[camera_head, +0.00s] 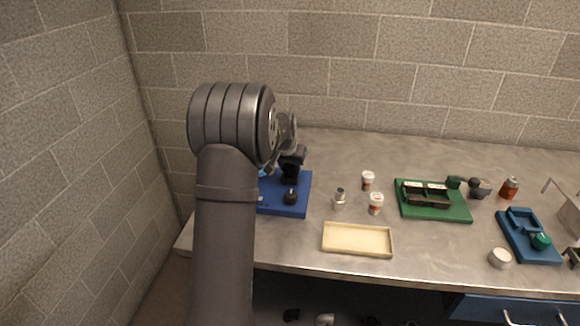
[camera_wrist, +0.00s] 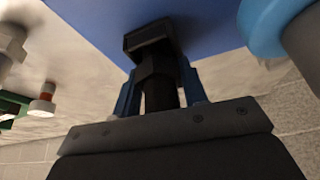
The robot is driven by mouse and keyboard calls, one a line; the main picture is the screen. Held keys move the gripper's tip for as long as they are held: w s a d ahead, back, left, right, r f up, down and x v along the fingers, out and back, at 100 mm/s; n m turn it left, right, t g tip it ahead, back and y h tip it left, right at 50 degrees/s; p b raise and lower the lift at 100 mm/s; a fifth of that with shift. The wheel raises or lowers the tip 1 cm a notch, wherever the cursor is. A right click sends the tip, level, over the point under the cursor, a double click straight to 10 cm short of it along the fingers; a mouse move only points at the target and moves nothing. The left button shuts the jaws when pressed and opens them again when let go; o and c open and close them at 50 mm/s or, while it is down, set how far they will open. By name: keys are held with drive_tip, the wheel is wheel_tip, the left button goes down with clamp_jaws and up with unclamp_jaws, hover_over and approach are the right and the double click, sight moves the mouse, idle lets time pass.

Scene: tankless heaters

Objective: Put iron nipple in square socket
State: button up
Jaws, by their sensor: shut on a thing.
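My gripper (camera_wrist: 160,88) is shut, its blue fingers on either side of the dark iron nipple (camera_wrist: 157,74). The nipple's far end meets a black square socket (camera_wrist: 150,36) on the blue board (camera_wrist: 95,22). I cannot tell whether the nipple's end is inside the socket or only against it. In the head view, the blue board (camera_head: 290,208) lies at the left of the bench, partly hidden by my arm. My gripper (camera_head: 292,158) is over its back part, and the nipple and socket cannot be told apart there.
A black knob-like fitting (camera_head: 291,197) stands on the board's front part. A light-blue ring-like part (camera_wrist: 262,25) is close beside my gripper. A metal fitting (camera_head: 340,198), white-and-red jars (camera_head: 376,203) and a cream tray (camera_head: 357,250) are to the right, then a green board (camera_head: 455,212).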

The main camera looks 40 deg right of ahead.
drive_tip(key=shift+s+a+f, duration=0.1)
drive_tip(key=shift+f, duration=0.25)
drive_tip(key=shift+s+a+f, duration=0.15)
drive_tip(key=shift+f, duration=0.45)
drive_tip(key=o, duration=1.2)
drive_tip(key=shift+f, duration=0.1)
drive_tip(key=shift+s, duration=0.15)
drive_tip(key=v, duration=1.2)
drive_tip(key=w+v, duration=0.1)
drive_tip(key=v, duration=0.6)
drive_tip(key=shift+w+d, duration=0.1)
drive_tip(key=shift+d, duration=0.1)
